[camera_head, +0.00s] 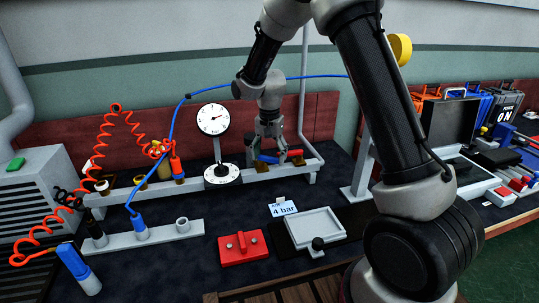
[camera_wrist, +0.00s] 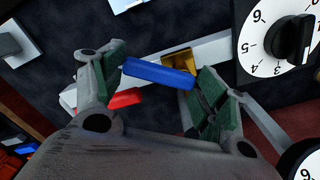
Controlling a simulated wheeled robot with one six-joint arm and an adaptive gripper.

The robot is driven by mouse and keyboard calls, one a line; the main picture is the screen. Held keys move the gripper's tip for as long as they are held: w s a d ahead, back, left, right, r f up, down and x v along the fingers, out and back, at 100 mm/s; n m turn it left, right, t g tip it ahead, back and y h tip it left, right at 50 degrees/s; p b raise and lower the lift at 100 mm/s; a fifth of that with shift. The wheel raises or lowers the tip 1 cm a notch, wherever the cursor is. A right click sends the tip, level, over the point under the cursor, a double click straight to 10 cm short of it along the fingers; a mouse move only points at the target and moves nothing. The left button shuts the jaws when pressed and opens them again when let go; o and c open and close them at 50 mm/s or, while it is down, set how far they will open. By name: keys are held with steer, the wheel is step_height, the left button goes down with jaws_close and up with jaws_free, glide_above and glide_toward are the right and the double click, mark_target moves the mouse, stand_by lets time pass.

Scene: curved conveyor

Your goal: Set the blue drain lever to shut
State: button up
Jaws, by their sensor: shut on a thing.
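In the wrist view the blue lever (camera_wrist: 160,73) lies crosswise between my two green-padded fingers, on a brass valve body (camera_wrist: 178,56). My gripper (camera_head: 270,150) points down over the rail and is shut on the blue lever, with a finger at each end of it. My fingers also show in the wrist view (camera_wrist: 162,67). The head view shows the lever only partly, as the fingers cover some of it.
A red lever (camera_head: 295,153) is just right of my gripper; it shows beside my left finger in the wrist view (camera_wrist: 125,98). A black-knobbed dial (camera_head: 222,174) and a round gauge (camera_head: 213,119) stand to the left. A "4 bar" card (camera_head: 284,209) and grey tray (camera_head: 316,227) lie in front.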

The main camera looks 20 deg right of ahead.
steer(key=shift+s+a+m, duration=0.2)
steer(key=shift+a+m, duration=0.2)
steer(key=shift+m, duration=1.4)
steer(key=shift+s+a+m, duration=0.2)
steer(key=shift+a+m, duration=0.15)
steer(key=shift+m, duration=1.45)
steer(key=shift+s+a+m, duration=0.2)
steer(key=shift+a+m, duration=0.2)
steer(key=shift+m, duration=1.4)
steer(key=o, duration=1.4)
steer(key=shift+o, duration=0.2)
step_height(320, 180, up, 12)
